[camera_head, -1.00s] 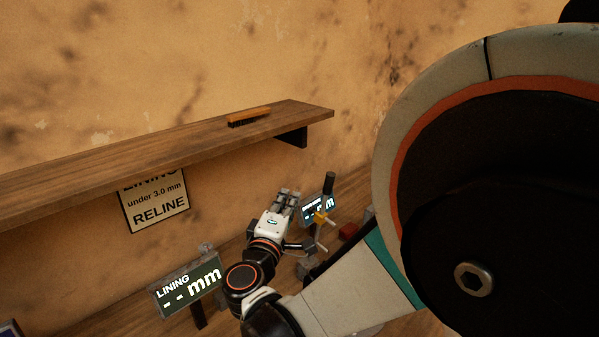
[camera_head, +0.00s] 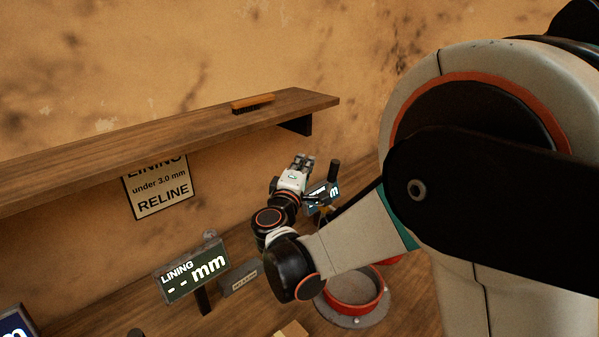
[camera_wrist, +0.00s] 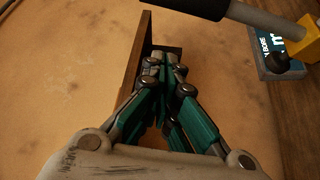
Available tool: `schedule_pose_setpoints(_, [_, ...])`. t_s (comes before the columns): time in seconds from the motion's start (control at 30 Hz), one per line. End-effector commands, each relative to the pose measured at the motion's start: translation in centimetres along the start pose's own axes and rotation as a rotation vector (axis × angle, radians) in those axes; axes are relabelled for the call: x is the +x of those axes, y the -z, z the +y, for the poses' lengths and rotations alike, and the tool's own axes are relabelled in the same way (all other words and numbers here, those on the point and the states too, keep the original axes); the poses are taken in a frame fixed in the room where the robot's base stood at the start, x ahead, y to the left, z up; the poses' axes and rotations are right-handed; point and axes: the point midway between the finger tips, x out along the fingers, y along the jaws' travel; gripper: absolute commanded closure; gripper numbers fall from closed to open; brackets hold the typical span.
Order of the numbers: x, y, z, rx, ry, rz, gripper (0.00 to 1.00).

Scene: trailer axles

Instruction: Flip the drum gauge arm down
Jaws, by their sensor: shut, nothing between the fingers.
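The drum gauge arm shows in the head view as a black upright handle (camera_head: 334,172) just right of my gripper (camera_head: 303,163). In the wrist view a dark grip (camera_wrist: 195,7) on a grey rod (camera_wrist: 265,20) runs from the top middle to a yellow block (camera_wrist: 305,40) at the upper right. My gripper (camera_wrist: 168,62) is shut and empty, its fingertips together below and left of the grip. They look apart from the grip, though the depth between them is hard to tell. A display (camera_head: 322,194) stands behind the handle.
A wooden shelf (camera_head: 180,132) with a brush (camera_head: 253,104) on it juts from the wall close above my gripper. A LINING display (camera_head: 194,270) stands left of my arm. A red-rimmed drum (camera_head: 383,297) sits on the bench below my forearm.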

Motion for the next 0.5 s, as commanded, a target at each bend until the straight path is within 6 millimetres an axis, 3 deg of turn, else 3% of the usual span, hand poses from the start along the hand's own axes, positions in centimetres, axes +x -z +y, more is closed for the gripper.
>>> schedule_pose_setpoints(0.2, [-1.3,-3.0,-0.1,0.001,0.0,-0.001,1.0])
schedule_pose_setpoints(0.5, [-1.6,-3.7,0.0,0.001,0.001,0.0,1.0])
